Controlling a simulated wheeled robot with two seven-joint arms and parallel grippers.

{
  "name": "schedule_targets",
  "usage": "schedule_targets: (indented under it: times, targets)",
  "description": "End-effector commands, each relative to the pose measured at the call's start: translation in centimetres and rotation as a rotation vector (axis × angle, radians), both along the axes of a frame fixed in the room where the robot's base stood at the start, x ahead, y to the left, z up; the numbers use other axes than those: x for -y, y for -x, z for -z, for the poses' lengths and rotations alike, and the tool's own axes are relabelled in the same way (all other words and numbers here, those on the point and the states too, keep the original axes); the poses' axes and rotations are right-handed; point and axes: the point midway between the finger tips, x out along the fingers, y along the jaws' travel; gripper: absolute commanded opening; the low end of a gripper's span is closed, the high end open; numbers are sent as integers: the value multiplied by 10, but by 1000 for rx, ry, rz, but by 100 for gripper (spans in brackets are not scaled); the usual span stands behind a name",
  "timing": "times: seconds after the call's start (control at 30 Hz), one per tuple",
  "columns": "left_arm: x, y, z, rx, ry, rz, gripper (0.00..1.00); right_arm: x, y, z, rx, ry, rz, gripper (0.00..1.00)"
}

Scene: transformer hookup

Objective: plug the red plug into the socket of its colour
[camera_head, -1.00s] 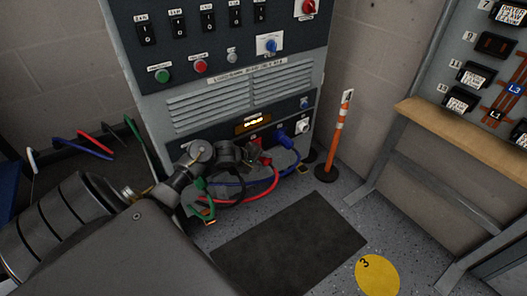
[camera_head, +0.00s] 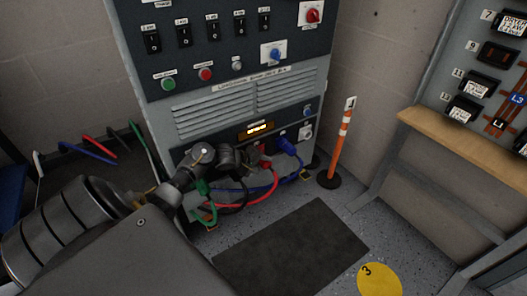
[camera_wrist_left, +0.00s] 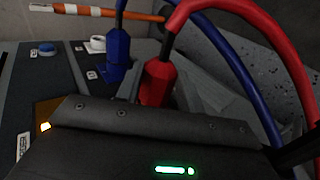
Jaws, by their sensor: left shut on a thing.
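My left gripper (camera_head: 248,158) is at the lower front of the grey cabinet (camera_head: 160,112), just below the lit amber display. It is shut on the red plug (camera_head: 264,149), which shows only partly. In the left wrist view the red plug (camera_wrist_left: 157,84) stands up behind the dark gripper body, its red cable arching to the right. Its front end and any red socket are hidden, so I cannot tell whether it is in a socket. My right gripper is not in view.
A blue plug (camera_head: 287,144) sits at the panel just right of the red one. A green plug (camera_head: 203,187) and cable hang by my left wrist. An orange-white post (camera_head: 341,145) stands to the right. A dark mat (camera_head: 290,247) lies on the floor.

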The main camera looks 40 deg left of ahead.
Motion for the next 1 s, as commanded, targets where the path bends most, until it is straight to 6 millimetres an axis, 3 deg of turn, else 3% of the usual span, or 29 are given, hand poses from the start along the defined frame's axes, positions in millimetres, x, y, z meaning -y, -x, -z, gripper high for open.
schedule_targets:
  times: [0.37,0.4,0.57,0.77,0.87,1.0]
  targets:
    - [-6,-2,-1,3,-1,0,0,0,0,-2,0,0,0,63]
    - [-6,-2,-1,3,-1,0,41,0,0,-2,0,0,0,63]
    - [-6,-2,-1,2,-1,0,62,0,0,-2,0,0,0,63]
    - [-6,-2,0,1,0,1,63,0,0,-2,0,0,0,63]
    - [-6,-2,0,0,0,0,74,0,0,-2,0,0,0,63]
    - [-6,-2,0,0,0,0,74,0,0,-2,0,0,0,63]
